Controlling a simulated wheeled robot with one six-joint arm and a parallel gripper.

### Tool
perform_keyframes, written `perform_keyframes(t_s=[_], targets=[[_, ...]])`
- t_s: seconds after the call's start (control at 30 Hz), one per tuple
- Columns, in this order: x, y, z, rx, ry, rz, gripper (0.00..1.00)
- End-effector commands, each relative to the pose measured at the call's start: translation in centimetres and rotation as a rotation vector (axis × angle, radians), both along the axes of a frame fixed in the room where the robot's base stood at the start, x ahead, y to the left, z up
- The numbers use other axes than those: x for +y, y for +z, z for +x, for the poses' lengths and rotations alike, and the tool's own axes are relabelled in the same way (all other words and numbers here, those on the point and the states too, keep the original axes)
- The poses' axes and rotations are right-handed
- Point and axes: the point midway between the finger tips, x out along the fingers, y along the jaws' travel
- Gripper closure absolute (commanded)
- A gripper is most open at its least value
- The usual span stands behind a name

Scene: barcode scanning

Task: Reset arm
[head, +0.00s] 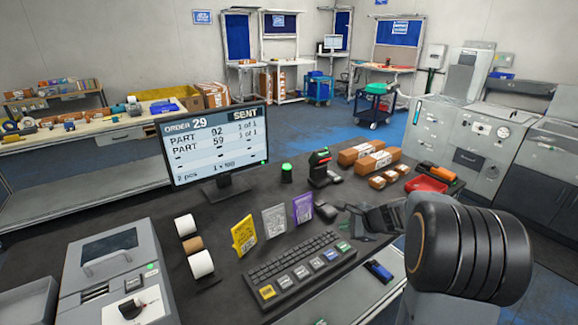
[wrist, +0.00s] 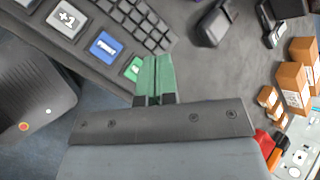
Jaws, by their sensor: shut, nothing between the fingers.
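My gripper (wrist: 155,60) is shut and empty. In the wrist view its two green fingers lie together over the keyboard's corner, beside the green key (wrist: 134,69). I cannot tell whether they touch it. In the head view my dark arm reaches in from the right, and its end is over the desk just right of the keyboard (head: 300,265). The keyboard also shows in the wrist view (wrist: 100,30), with a blue key (wrist: 107,46) and a grey key. The monitor (head: 215,145) reads "ORDER 29" and "SENT", with parts 92 and 59 each at 1 of 1.
A scanner on a stand (head: 322,167), brown boxes (head: 368,155) and a red tray (head: 427,184) stand behind my gripper. Yellow, grey and purple cards (head: 273,221) stand behind the keyboard. A grey printer (head: 115,280) is at the front left. A dark mouse-like device (wrist: 213,27) lies nearby.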

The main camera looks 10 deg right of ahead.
Motion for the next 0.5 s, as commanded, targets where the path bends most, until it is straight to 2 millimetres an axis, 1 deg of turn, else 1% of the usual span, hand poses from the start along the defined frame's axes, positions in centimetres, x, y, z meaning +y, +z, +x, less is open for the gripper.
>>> perform_keyframes(t_s=[0.07,0.13,0.17,0.23,0.27,0.3,0.37,0.4,0.5], targets=[[0.1,-0.5,-0.6,-0.002,0.069,-0.049,1.00],[0.4,-2.0,-2.2,0.029,0.169,-0.113,1.00],[0.6,-2.3,-3.2,0.038,0.221,-0.149,1.00],[1.5,-2.5,-5.7,0.053,0.380,-0.253,1.00],[2.1,-2.4,-6.9,0.055,0.461,-0.306,1.00],[3.0,-2.0,-8.6,0.055,0.577,-0.382,1.00],[4.2,-1.3,-11.1,0.051,0.756,-0.499,1.00],[4.9,-0.9,-12.7,0.047,0.867,-0.574,1.00],[6.3,0.4,-16.2,0.028,1.111,-0.754,1.00]])
